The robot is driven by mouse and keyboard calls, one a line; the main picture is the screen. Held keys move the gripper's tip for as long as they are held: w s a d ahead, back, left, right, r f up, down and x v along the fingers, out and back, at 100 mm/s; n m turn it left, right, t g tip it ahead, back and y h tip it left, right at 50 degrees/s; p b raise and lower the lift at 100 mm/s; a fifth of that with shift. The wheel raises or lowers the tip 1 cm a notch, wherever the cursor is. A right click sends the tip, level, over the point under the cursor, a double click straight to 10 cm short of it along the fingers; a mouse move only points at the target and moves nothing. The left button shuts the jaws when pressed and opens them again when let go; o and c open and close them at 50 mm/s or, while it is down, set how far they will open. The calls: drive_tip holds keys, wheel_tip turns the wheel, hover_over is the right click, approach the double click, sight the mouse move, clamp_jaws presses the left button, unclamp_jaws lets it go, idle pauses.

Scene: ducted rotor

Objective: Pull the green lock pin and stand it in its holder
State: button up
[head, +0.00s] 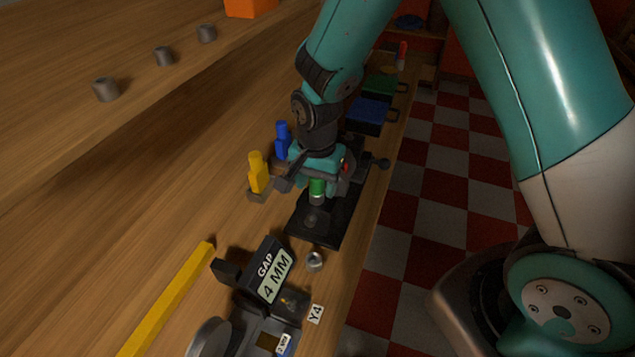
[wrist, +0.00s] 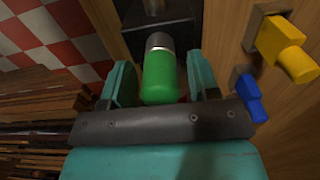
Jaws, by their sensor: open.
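The green lock pin (wrist: 160,78) is a green cylinder with a silver-grey collar at its far end. In the wrist view it lies between the two open teal fingers of my gripper (wrist: 161,85), with a gap visible on each side. In the head view the pin (head: 317,187) shows just under my gripper (head: 312,182), above a dark base plate (head: 312,225). Whether the pin is still seated in anything is hidden. I cannot tell which part is its holder.
A yellow peg (head: 258,172) and a blue peg (head: 283,140) stand in small blocks to the left. A "GAP 4 MM" display (head: 274,268), a small metal ring (head: 315,261) and a yellow bar (head: 168,297) lie nearer. Blue (head: 370,113) and green trays (head: 383,86) are farther back.

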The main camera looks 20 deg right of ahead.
drive_tip(key=c, duration=0.9)
drive_tip(key=shift+o, duration=0.2)
drive_tip(key=shift+r+p, duration=0.65)
drive_tip(key=shift+r, duration=0.1)
drive_tip(key=shift+r+p, duration=1.7)
drive_tip(key=shift+r, duration=0.3)
